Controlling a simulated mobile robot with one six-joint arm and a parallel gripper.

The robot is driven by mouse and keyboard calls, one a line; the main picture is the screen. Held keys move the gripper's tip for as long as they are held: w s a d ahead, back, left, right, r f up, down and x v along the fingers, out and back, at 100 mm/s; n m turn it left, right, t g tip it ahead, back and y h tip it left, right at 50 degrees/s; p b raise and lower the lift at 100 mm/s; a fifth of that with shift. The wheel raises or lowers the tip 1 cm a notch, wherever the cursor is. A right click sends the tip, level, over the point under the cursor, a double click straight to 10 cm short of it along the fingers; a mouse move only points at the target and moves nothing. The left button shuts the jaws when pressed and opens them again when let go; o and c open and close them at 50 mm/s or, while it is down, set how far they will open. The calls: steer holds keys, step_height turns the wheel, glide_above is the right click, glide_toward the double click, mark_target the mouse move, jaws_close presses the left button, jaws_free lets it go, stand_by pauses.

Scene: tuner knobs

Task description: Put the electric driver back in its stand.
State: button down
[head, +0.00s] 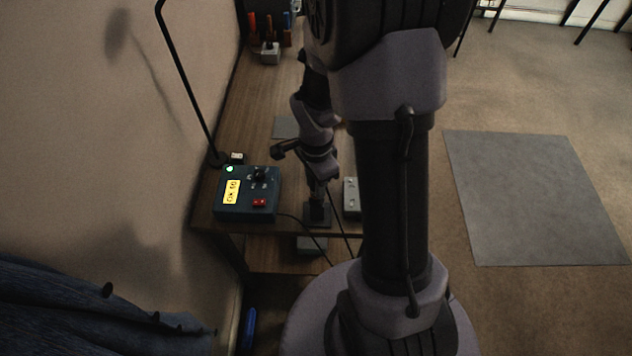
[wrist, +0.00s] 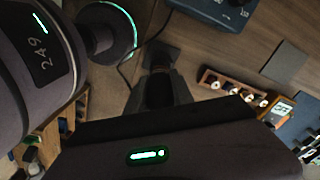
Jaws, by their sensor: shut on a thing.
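My gripper (wrist: 160,74) is shut on a dark cylindrical body (wrist: 160,92), which appears to be the electric driver. Its fingers lie on both sides of this body in the wrist view. In the head view my gripper (head: 318,188) points down over the front of the bench. A dark square block (head: 317,215), which looks like the stand, is directly below it, and it also shows beyond the fingertips in the wrist view (wrist: 160,55). Whether the driver is seated in the block or just above it cannot be told. My arm hides much of the driver in the head view.
A blue instrument box (head: 234,207) with a lit yellow display, knobs and a red part is left of the block. A grey panel (head: 351,197) is close on the right. A lamp (head: 188,88) stands at the left edge. Cables run near the bench's front edge.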

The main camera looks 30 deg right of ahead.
steer(key=c, duration=1)
jaws_free()
steer(key=shift+r, duration=0.1)
step_height(320, 180, up, 17)
steer(key=p, duration=0.5)
steer(key=s+a+n+t+b, duration=0.2)
steer(key=s+a+n+b, duration=0.1)
steer(key=a+n+b, duration=0.1)
steer(key=s+a+n+t+y+b, duration=0.1)
steer(key=s+a+n+t+b, duration=0.1)
steer(key=s+a+n+b, duration=0.1)
steer(key=s+a+r+n+t+y+b, duration=0.1)
steer(key=s+a+n+b, duration=0.3)
steer(key=s+a+n, duration=0.1)
steer(key=shift+s+a+n+t+b, duration=0.15)
steer(key=shift+a+n+t+b, duration=0.25)
steer(key=shift+a+n, duration=0.55)
